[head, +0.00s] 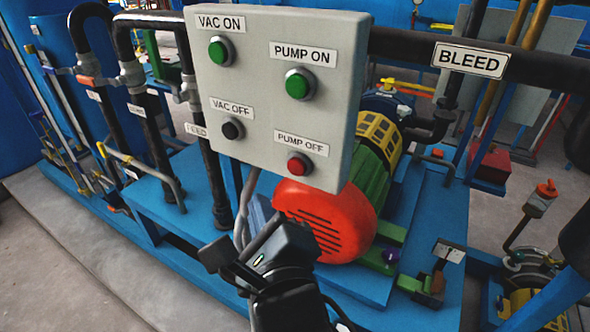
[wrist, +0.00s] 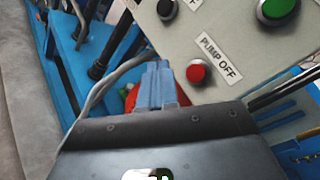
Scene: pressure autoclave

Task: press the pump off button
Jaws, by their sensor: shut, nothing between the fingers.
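The pump off button is a red round button (head: 299,164) at the lower right of a grey control panel (head: 265,105), under a PUMP OFF label. In the wrist view the red button (wrist: 197,72) sits just right of my fingertips. My gripper (head: 257,208) is in front of the panel, below and left of the button in the head view. Its blue-grey fingers (wrist: 155,72) are shut with nothing between them. They appear apart from the button; the exact gap is hard to tell.
The panel also has a green PUMP ON button (head: 299,84), a green VAC ON button (head: 219,51) and a black VAC OFF button (head: 232,129). A red-orange motor cover (head: 325,220) stands below and behind the panel. A grey cable (wrist: 95,95) runs left of my fingers.

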